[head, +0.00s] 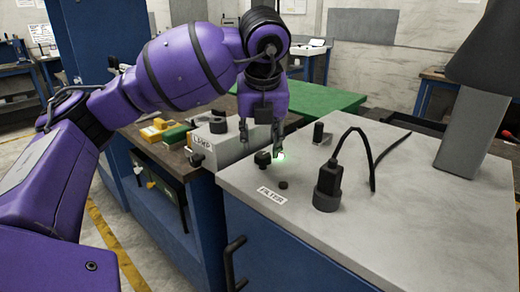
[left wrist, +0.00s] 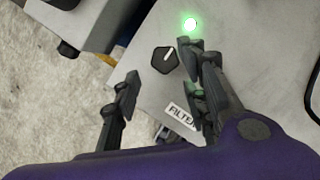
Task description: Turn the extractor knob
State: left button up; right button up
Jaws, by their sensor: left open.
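A dark knob (head: 262,158) stands on the grey top of a blue cabinet, behind a FILTER label (head: 272,195). In the left wrist view the knob (left wrist: 164,59) is many-sided with a white pointer line. A lit green light (head: 281,156) is beside it, also in the left wrist view (left wrist: 190,23). No label reading extractor is visible. My left gripper (head: 261,140) points down above the knob, open and empty. In the left wrist view its fingers (left wrist: 160,78) are spread, with the knob beyond the gap between them. My right gripper is not in view.
A grey box (head: 225,145) labelled LAMP, with its own dark knob (head: 218,122), stands left of the cabinet. The front of the grey top is clear.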

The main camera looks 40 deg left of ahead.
pick_arm(q)
jog(key=v, duration=0.7)
jog(key=shift+s+f, duration=0.1)
dwell(0.5)
